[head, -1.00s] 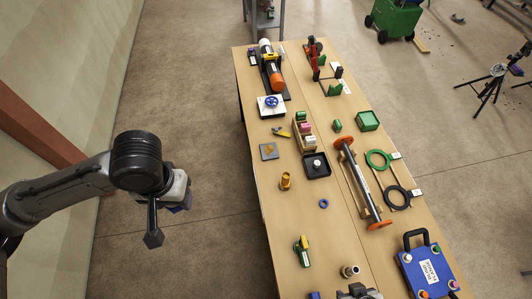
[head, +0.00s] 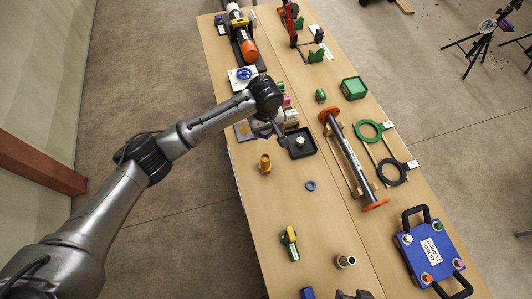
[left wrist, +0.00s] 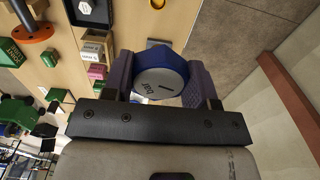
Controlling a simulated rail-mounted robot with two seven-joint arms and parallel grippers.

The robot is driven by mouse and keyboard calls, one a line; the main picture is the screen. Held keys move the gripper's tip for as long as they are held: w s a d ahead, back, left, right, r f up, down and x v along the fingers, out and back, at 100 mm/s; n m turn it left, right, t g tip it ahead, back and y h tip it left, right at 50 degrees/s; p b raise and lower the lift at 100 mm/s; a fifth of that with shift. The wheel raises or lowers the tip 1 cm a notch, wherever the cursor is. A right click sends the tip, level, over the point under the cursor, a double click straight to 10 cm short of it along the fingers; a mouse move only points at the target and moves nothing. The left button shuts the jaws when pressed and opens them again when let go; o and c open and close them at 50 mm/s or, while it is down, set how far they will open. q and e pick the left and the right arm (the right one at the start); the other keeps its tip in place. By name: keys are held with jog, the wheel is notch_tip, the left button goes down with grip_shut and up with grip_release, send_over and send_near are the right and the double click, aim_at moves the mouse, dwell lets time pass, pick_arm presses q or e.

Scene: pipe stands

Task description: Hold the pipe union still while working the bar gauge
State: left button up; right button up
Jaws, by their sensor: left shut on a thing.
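My left gripper (head: 272,130) is over the left side of the table, beside the black tray, seen partly behind its own wrist. In the left wrist view its two purple-grey fingers (left wrist: 160,85) are shut on a blue-bodied round piece with a grey face (left wrist: 160,82), which bears a dark mark and small upside-down lettering; it looks like the bar gauge. In the head view it is mostly hidden. A brass fitting (head: 265,163) stands upright on the table, and a silver fitting (head: 345,261) stands nearer; I cannot tell which is the pipe union.
A black tray (head: 310,150) holds a white-topped piece. A long pipe with orange flanges (head: 345,155) lies at the middle. Bare wood surrounds the ring.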

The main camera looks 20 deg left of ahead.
pick_arm(q)
notch_tip(320, 180, down, 12)
jog(key=n+b, duration=0.2)
jog(key=shift+w+f+b, duration=0.15)
jog(key=shift+w+b, duration=0.15)
jog(key=shift+b, duration=0.05)
pick_arm(e)
notch_tip(320, 180, down, 4)
jog(key=shift+r, duration=0.1)
pick_arm(q)
jog(key=shift+p, duration=0.6)
pick_arm(e)
jog(key=shift+r, duration=0.6)
jog(key=shift+d, duration=0.1)
